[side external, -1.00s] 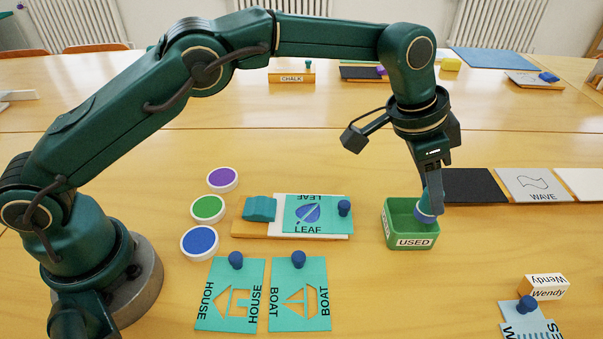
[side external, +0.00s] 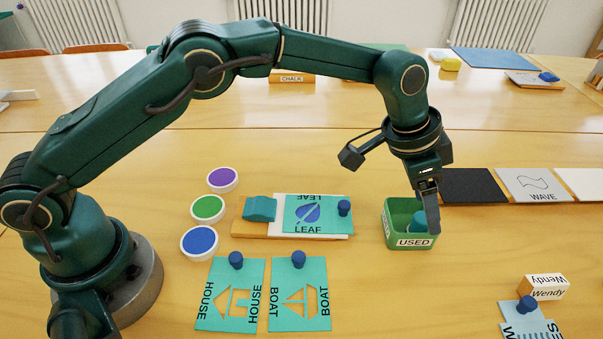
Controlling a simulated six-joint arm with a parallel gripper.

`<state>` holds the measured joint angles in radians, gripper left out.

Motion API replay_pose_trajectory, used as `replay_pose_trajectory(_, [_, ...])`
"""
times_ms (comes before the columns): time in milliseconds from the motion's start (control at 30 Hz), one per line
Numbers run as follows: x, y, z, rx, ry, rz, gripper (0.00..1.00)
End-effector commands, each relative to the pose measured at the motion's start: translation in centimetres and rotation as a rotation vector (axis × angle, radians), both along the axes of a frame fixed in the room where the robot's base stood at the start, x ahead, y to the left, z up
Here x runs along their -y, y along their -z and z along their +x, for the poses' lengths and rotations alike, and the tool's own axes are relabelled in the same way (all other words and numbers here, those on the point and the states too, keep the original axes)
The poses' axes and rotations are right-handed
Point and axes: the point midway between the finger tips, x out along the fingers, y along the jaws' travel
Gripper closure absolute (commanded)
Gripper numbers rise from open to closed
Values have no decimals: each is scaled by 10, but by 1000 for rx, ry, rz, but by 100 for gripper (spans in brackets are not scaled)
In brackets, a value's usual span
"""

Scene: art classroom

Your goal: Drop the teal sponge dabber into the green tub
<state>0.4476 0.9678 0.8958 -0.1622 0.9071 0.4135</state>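The green tub (side external: 390,226), labelled USED, stands on the table right of the middle. My gripper (side external: 431,228) points down over the tub's right side, and its near finger covers part of the tub's wall. The teal sponge dabber (side external: 418,221) shows only in part, inside the tub and left of that finger, which hides the rest. I cannot tell whether the fingers still touch the dabber; the far finger is hidden.
Teal stencils (side external: 229,300) with blue knobs lie in front on the left. A LEAF stencil (side external: 318,208) lies left of the tub. Paint pots (side external: 199,243) stand further left. Dark and grey panels (side external: 472,186) lie to the right. The table in front of the tub is clear.

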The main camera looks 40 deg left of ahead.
Motion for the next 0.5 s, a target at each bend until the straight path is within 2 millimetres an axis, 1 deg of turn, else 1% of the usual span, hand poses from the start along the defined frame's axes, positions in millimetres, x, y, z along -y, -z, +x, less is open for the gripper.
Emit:
replay_pose_trajectory(167, [-2,-9,-2,2,0,-1,30])
replay_pose_trajectory(400, [-11,-36,-10,2,0,-1,30])
replay_pose_trajectory(500, [-13,-44,-13,2,0,-1,30])
